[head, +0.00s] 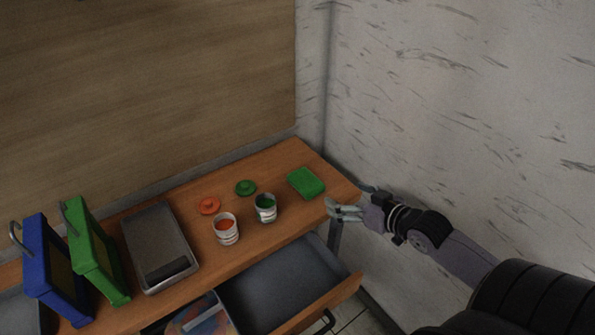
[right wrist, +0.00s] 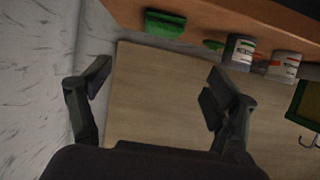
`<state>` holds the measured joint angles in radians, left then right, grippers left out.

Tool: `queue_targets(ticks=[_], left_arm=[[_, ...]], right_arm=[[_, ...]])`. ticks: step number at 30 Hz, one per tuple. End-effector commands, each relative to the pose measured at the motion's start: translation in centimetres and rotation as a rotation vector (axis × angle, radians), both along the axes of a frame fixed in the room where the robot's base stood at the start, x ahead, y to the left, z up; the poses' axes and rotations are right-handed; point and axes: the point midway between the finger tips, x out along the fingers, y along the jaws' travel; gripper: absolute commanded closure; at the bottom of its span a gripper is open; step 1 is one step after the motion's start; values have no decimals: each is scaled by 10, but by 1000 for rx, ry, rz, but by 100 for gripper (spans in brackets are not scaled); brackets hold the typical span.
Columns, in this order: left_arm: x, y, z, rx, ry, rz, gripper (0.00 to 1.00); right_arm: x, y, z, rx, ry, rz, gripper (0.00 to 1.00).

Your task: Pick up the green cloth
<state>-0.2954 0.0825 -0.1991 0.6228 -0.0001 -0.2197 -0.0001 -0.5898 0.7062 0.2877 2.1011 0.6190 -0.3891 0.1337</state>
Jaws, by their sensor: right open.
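The green cloth (head: 306,183) is a folded green block lying flat near the right end of the wooden table. In the right wrist view the green cloth (right wrist: 165,24) shows at the top, between and beyond the fingertips. My right gripper (head: 345,209) is open and empty, just off the table's right end, to the right of and a little nearer than the cloth, not touching it. Its two fingers (right wrist: 157,82) are wide apart in the right wrist view. My left gripper is not in view.
On the wooden table (head: 185,215) stand an orange paint jar (head: 227,229), a green paint jar (head: 265,208), an orange lid (head: 208,205), a green lid (head: 246,187), a grey tray (head: 159,249), and green (head: 95,252) and blue (head: 54,272) frames. A drawer (head: 290,290) is open below. Walls border the back and right.

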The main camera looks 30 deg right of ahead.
Motion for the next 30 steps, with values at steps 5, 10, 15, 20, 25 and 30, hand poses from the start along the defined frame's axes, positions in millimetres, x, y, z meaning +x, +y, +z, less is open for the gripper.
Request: queue_targets(ticks=[5,10,15,20,25,30], left_arm=[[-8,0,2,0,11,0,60],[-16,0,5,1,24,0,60],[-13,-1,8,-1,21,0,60],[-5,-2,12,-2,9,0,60],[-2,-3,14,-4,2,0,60],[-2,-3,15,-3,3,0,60]], right_arm=[[19,2,-4,1,-6,1,18],[42,4,-14,0,-5,0,18],[67,6,-25,0,-4,0,18],[91,9,-35,0,-3,0,18],[107,11,-43,-1,-3,0,18],[113,11,-46,-1,-2,0,18]])
